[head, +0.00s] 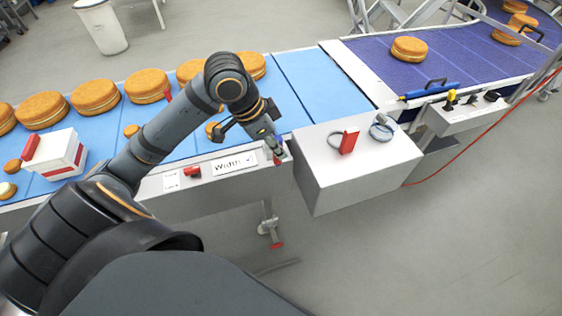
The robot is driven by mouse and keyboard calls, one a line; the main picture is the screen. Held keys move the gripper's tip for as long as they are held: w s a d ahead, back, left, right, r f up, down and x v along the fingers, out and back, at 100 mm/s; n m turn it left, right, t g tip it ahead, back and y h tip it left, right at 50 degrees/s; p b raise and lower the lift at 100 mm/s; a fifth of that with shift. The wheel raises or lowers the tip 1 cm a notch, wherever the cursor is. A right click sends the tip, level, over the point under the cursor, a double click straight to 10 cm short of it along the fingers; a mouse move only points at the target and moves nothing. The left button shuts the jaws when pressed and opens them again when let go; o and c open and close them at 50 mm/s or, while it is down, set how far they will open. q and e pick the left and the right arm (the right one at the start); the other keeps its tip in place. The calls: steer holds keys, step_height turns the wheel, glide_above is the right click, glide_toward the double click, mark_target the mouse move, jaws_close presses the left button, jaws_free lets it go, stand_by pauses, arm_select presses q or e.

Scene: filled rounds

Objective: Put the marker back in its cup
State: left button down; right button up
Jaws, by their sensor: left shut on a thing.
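My left gripper (275,146) is over the right end of the white ledge beside the blue conveyor, pointing down and to the right. It is shut on the marker (277,159), of which only a small dark and reddish piece shows at the fingertips. A small greyish shape (285,148) right at the fingertips may be the cup. I cannot tell whether the marker is inside it or only beside it. My right gripper is not in view.
Several round cakes (95,96) stand on the blue conveyor (311,84). A white box (352,170) with a red tag and rings is right of the gripper. A "Width" sign (234,163) and a red object (192,172) are on the ledge. A red cable (455,167) hangs at right.

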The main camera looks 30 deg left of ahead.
arm_select(q)
steer(key=shift+w+a+f, duration=0.2)
steer(key=shift+w, duration=0.3)
steer(key=shift+w+a+f, duration=0.15)
steer(key=shift+w, duration=0.35)
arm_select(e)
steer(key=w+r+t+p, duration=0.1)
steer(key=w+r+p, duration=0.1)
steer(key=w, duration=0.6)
arm_select(q)
steer(key=w+a+f+p, duration=0.1)
steer(key=w+a+f, duration=0.1)
steer(key=w+f, duration=0.1)
steer(key=w+a+f+p, duration=0.1)
steer(key=w+a+f, duration=0.2)
steer(key=f, duration=0.2)
steer(key=w+a+f, duration=0.3)
steer(key=f, duration=0.1)
steer(key=shift+w+a+f+p, duration=0.2)
steer(key=shift+w+p, duration=0.1)
steer(key=shift+p, duration=0.1)
steer(key=shift+f, duration=0.1)
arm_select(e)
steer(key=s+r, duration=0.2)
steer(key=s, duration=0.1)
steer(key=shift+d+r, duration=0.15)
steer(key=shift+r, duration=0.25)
arm_select(q)
steer(key=shift+f, duration=0.15)
